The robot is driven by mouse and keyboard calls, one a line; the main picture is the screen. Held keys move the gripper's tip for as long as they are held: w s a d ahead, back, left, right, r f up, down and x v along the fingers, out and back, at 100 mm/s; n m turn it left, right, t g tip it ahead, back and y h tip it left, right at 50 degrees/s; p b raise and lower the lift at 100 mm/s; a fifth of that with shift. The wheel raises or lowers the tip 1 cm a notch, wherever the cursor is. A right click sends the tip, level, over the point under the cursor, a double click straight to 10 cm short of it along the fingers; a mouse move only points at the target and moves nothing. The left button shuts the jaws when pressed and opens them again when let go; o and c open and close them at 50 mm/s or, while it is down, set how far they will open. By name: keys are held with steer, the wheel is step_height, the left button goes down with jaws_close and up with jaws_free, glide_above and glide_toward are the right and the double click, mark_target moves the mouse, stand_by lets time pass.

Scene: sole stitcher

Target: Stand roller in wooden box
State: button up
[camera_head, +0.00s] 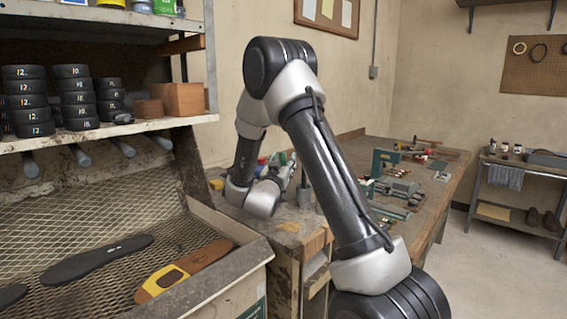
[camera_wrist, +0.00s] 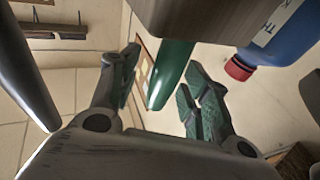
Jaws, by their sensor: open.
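In the wrist view my gripper (camera_wrist: 160,68) is open. A smooth green tapered piece (camera_wrist: 172,72), like a handle, shows between its two fingers, with visible room on both sides. I cannot tell whether it is the roller's handle. A brown block-like thing (camera_wrist: 190,18) is at the top of that view, against the green piece's wide end; whether it is the wooden box is unclear. In the head view my arm reaches down to the near end of the workbench (camera_head: 300,235), and my gripper is hard to make out there. A brown box (camera_head: 184,99) sits on the left shelf.
A blue bottle with a red cap (camera_wrist: 285,42) stands close to the right of the fingers in the wrist view. Tools and a green machine (camera_head: 381,162) lie farther along the bench. A mesh tray with soles (camera_head: 95,262) is at front left; floor (camera_head: 490,265) is clear at right.

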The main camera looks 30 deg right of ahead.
steer(key=v, duration=1.2)
steer(key=shift+w, duration=0.1)
steer(key=s+a+r+n+g+y, duration=0.2)
steer(key=a+r+n+y, duration=0.4)
steer(key=y, duration=0.8)
steer(key=s+d+n+g, duration=0.1)
steer(key=s+g, duration=0.3)
steer(key=s, duration=1.1)
steer(key=s+d+n+g, duration=0.1)
steer(key=s+d+g, duration=0.2)
steer(key=s, duration=1.2)
steer(key=shift+n+g, duration=0.4)
steer(key=shift+g, duration=0.5)
